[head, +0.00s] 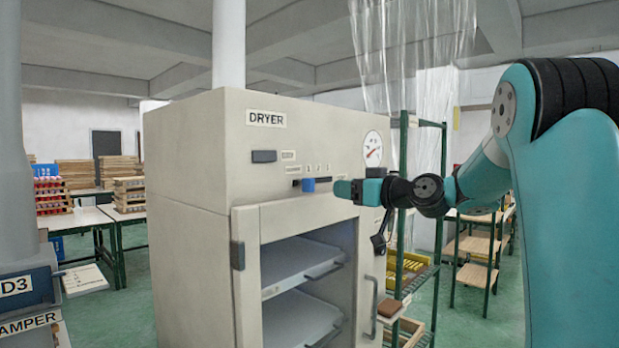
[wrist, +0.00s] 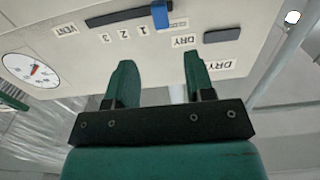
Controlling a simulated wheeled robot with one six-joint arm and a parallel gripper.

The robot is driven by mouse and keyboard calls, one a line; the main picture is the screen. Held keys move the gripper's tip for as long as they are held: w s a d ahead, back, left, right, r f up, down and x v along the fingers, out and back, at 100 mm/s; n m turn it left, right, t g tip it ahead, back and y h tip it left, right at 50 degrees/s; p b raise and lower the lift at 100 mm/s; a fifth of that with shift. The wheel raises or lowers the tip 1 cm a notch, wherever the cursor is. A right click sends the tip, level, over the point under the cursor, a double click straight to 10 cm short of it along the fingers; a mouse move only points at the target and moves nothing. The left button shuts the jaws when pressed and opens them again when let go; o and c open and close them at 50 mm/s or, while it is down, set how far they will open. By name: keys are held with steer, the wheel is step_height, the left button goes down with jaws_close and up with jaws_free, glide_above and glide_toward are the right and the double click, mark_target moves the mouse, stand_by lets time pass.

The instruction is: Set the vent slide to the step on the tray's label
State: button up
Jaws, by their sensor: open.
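The blue vent slide (head: 308,185) sits in a dark slot on the cream dryer's front, toward the slot's left end in the head view, by the mark 1. The wrist view, turned over, shows the slide (wrist: 160,14) at the slot's right end, just beyond the 1; the marks 2 and 3 run away from it. My gripper (head: 343,189) is right of the slide in the head view, apart from it. In the wrist view my gripper (wrist: 157,62) has its green fingers spread with nothing between them. No readable step label shows on the trays (head: 300,262) inside the dryer.
A round gauge (head: 373,149) is right of the slot, and a dark block (head: 264,156) is up to its left. A D3 sign (head: 15,286) above a partly cut-off "AMPER" sign (head: 28,322) is at lower left. A green rack (head: 415,270) stands right of the dryer.

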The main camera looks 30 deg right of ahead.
mark_target(312, 185)
steer(key=p+x, duration=0.5)
steer(key=x, duration=0.7)
steer(key=shift+w+a, duration=0.15)
steer(key=shift+w, duration=0.05)
steer(key=shift+c, duration=0.2)
